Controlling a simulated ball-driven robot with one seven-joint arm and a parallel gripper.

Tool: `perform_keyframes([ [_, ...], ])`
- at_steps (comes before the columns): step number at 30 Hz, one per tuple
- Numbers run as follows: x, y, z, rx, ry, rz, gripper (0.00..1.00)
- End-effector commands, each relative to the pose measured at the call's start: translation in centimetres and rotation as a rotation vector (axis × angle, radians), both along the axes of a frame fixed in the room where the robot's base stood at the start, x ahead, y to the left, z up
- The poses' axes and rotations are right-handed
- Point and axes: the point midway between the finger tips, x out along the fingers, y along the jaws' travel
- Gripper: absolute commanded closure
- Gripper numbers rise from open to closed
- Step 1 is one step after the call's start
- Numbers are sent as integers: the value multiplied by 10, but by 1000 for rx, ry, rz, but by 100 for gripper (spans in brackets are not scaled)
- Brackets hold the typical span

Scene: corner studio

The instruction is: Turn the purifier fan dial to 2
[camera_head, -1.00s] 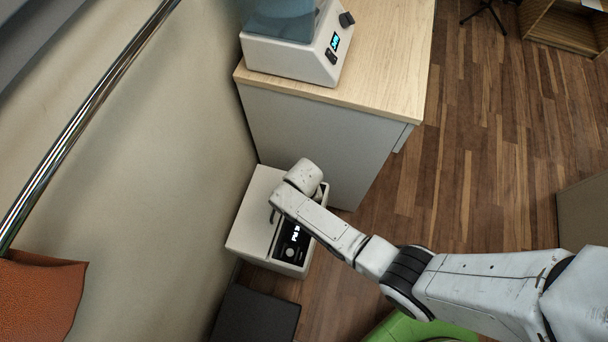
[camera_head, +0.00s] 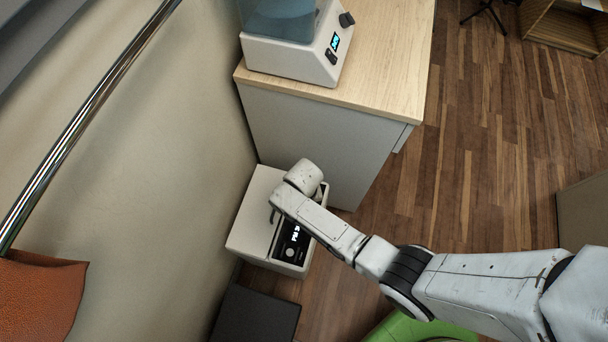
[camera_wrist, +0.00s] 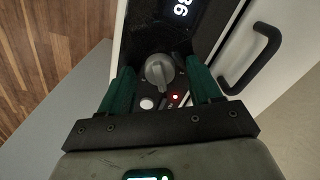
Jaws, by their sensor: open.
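The purifier (camera_head: 247,228) is a white box on the floor against the wall, with a black panel and lit display (camera_head: 293,238) on top. My arm covers part of it. In the wrist view the grey fan dial (camera_wrist: 159,71) sits on the black panel, below the lit display (camera_wrist: 181,9). Its setting cannot be read. My gripper (camera_wrist: 160,78) is open, with one green finger on each side of the dial. A gap shows on both sides in the picture; contact is not clear. In the head view my wrist hides the fingers and dial.
A black handle (camera_wrist: 254,59) stands up from the purifier beside the right finger. A white button (camera_wrist: 146,104) and a red light (camera_wrist: 176,97) lie near the dial. A wood-topped cabinet (camera_head: 385,85) stands close behind the purifier. A dark box (camera_head: 255,318) is in front.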

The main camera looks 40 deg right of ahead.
Motion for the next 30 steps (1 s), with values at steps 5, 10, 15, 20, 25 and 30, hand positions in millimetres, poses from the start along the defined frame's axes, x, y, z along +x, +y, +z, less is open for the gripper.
perform_keyframes([
  [5,0,0,0,0,0,0,37],
  [10,1,0,13,1,-3,0,37],
  [15,1,0,44,1,-4,0,37],
  [20,0,0,74,0,-2,0,37],
  [25,1,0,97,0,-2,0,37],
  [30,0,0,107,0,0,0,37],
])
